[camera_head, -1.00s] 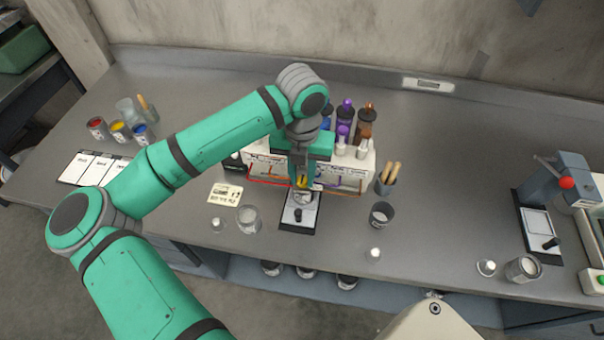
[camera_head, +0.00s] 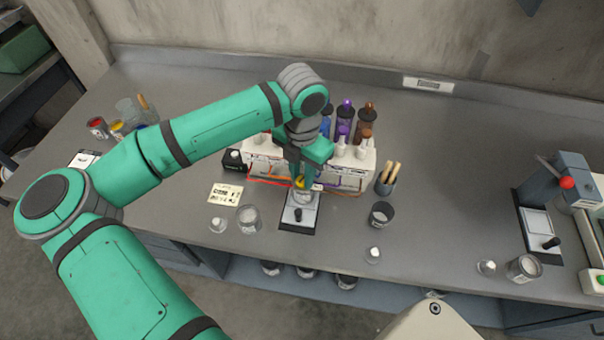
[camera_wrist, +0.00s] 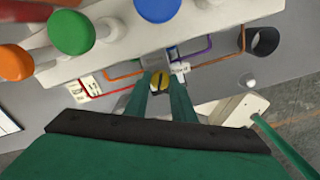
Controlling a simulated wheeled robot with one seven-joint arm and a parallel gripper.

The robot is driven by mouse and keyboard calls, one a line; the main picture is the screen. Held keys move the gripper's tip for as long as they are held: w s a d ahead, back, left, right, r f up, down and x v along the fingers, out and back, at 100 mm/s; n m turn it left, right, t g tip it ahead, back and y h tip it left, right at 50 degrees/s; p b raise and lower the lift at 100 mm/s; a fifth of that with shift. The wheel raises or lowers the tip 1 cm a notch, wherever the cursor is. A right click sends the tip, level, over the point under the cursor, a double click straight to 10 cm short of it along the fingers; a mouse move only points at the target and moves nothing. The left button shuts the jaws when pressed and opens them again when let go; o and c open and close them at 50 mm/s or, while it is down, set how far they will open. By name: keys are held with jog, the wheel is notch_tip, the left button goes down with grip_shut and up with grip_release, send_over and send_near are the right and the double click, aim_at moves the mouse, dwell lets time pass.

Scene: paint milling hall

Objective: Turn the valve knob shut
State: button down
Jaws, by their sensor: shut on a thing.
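My gripper (camera_head: 302,180) points down at the knob. A clear cup stands on the scale under the knob, partly hidden.
Coloured bottles (camera_head: 345,118) stand on the dispenser, with tubes along its front. A glass beaker (camera_head: 249,219), a label card (camera_head: 225,194) and a dark cup (camera_head: 381,214) stand near the scale. A press (camera_head: 562,185) is at the right. The bench between cup and press is mostly clear.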

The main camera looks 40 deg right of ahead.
aim_at(302, 179)
jog(key=m, duration=1.2)
jog(key=shift+m, duration=0.3)
dwell(0.4)
jog(key=c, duration=1.5)
grip_release()
notch_tip(302, 179, up, 11)
jog(key=shift+f, duration=0.1)
